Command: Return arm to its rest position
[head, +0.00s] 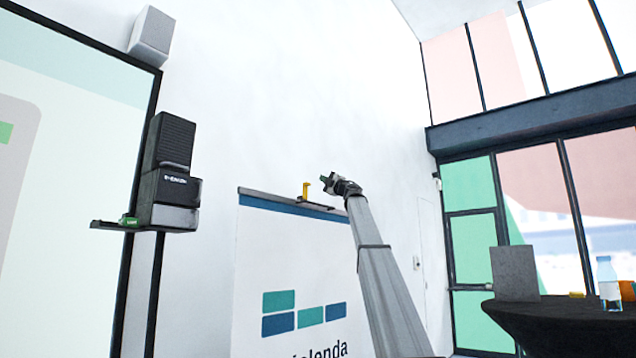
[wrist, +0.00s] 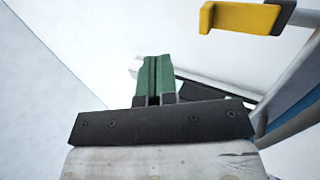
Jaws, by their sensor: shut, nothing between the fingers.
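My arm (head: 385,275) stretches up from the bottom right of the head view toward the top of a banner. My gripper (head: 325,180) is at its far end, raised near the white wall. In the wrist view my gripper (wrist: 153,65) shows its two green fingers pressed together with nothing between them. In the wrist view this yellow piece (wrist: 243,18) is at the upper right, apart from the fingers.
The white banner (head: 262,285) with a dark top ledge stands close behind my arm. A dark device (head: 172,170) and a small shelf (head: 110,226) with a green item are at left. A round black table (head: 560,322) holds a bottle (head: 608,280) and a grey panel (head: 514,272) at right.

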